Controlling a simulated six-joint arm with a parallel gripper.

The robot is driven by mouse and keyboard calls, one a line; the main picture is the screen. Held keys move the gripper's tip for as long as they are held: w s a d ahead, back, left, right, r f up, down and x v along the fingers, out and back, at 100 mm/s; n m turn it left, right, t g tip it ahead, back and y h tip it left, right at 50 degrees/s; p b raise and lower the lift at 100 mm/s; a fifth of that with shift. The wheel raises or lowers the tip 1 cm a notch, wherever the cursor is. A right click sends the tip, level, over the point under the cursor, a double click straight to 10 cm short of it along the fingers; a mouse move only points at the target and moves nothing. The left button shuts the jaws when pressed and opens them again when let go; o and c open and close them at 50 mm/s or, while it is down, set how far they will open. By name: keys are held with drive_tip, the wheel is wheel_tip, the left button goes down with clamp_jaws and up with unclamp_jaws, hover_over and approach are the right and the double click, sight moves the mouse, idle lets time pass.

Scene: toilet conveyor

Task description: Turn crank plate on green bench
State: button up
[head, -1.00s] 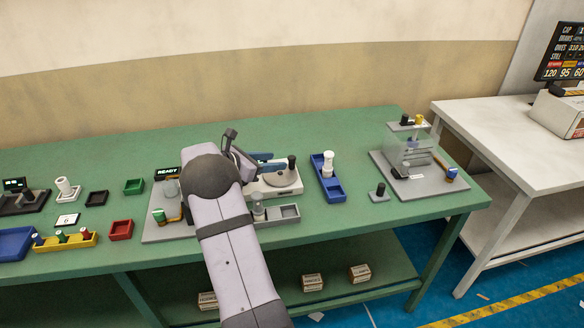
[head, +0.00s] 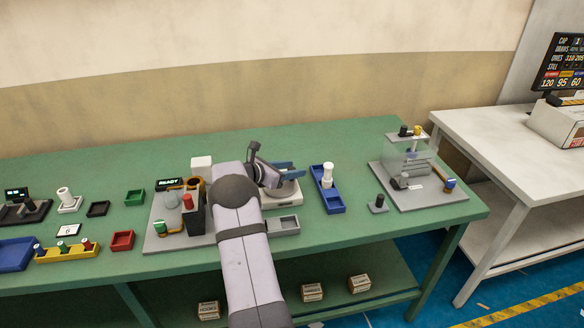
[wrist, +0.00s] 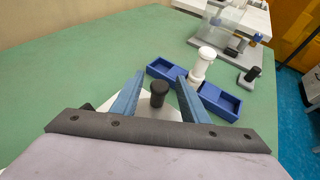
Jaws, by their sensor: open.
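The crank plate's white base (head: 289,198) sits on the green bench (head: 340,139), mostly covered by my arm in the head view. Its upright black knob (wrist: 158,92) shows in the wrist view between the two blue fingers. The pale plate (wrist: 146,106) shows under the knob. My gripper (head: 283,178) is open over the crank plate in the head view, and its fingers (wrist: 160,82) stand on either side of the knob with gaps. I cannot tell how deep the fingers reach around the knob.
A blue tray (head: 335,207) with a white cylinder (head: 327,175) stands just right of the gripper. A grey open tray (head: 284,226) lies in front. A grey station with a READY display (head: 170,182) is at left. A small grey block with a black knob (head: 379,201) stands further right.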

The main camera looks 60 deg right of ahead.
drive_tip(key=shift+d, duration=0.2)
drive_tip(key=shift+f, duration=0.1)
clamp_jaws()
drive_tip(key=shift+n+t+b, duration=0.3)
drive_tip(key=shift+b, duration=0.2)
drive_tip(key=b, duration=0.1)
drive_tip(key=n+t+b, duration=0.1)
drive_tip(key=shift+w+d+f+t+b, duration=0.1)
drive_tip(key=shift+w+f+t+b, duration=0.15)
drive_tip(key=shift+w+t+b, duration=0.1)
drive_tip(key=n+t+b, duration=0.1)
drive_tip(key=b, duration=0.2)
drive_tip(key=w+n+t+b, duration=0.1)
drive_tip(key=n+t+b, duration=0.1)
drive_tip(key=b, duration=0.1)
drive_tip(key=shift+d+f, duration=0.1)
drive_tip(key=n+t+b, duration=0.1)
drive_tip(key=b, duration=0.1)
drive_tip(key=w+n+t+b, duration=0.1)
drive_tip(key=b, duration=0.1)
drive_tip(key=shift+t+b, duration=0.35)
drive_tip(key=shift+b, duration=0.05)
drive_tip(key=shift+w+r+n+t+y+b, duration=0.15)
drive_tip(key=shift+r+n+t+y+b, duration=0.15)
drive_tip(key=shift+n+t+b, duration=0.4)
